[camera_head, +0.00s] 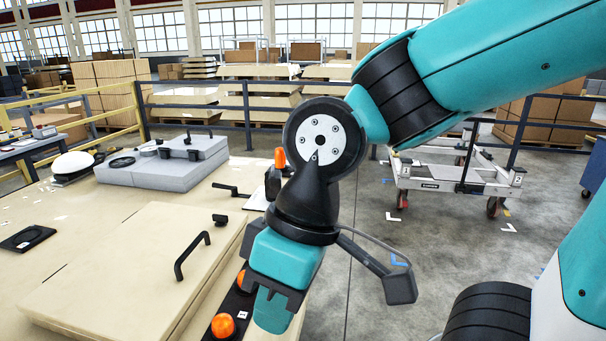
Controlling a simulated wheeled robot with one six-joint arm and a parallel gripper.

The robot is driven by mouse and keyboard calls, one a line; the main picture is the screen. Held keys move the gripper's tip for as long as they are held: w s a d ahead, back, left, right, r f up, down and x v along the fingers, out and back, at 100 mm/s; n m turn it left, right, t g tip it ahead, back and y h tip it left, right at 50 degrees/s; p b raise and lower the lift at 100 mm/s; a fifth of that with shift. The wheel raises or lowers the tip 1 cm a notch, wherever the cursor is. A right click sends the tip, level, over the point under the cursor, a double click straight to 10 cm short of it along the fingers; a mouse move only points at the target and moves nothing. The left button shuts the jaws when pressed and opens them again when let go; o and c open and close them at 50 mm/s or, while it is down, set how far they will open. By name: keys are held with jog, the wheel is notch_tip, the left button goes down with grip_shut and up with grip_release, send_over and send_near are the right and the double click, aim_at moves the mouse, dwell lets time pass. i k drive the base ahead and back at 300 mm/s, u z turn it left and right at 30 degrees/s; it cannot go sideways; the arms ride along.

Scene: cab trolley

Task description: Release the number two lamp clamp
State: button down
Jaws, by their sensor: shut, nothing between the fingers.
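My gripper (272,304) points down over the table's right edge, shut and empty. Its fingertips are partly hidden by its own body. An orange lamp (222,326) sits on a black strip (236,305) along the edge, to the lower left of my gripper. Another orange lamp (241,280) shows just left of my gripper, partly covered by it. A third orange lamp (279,157) stands on a black mount behind my wrist. A black lever (232,191) lies left of that mount. I cannot tell which lamp is number two, and no clamp shows clearly.
A tan lidded panel (130,270) with a black handle (191,256) covers the near table. A trolley (455,178) stands right, past open floor.

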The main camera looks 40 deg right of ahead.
aim_at(234, 189)
jog(key=z, duration=0.75)
jog(key=k, duration=0.6)
jog(key=z, duration=1)
jog(key=i, duration=1.95)
jog(key=u, duration=1.35)
jog(key=i, duration=0.7)
jog(key=u, duration=0.65)
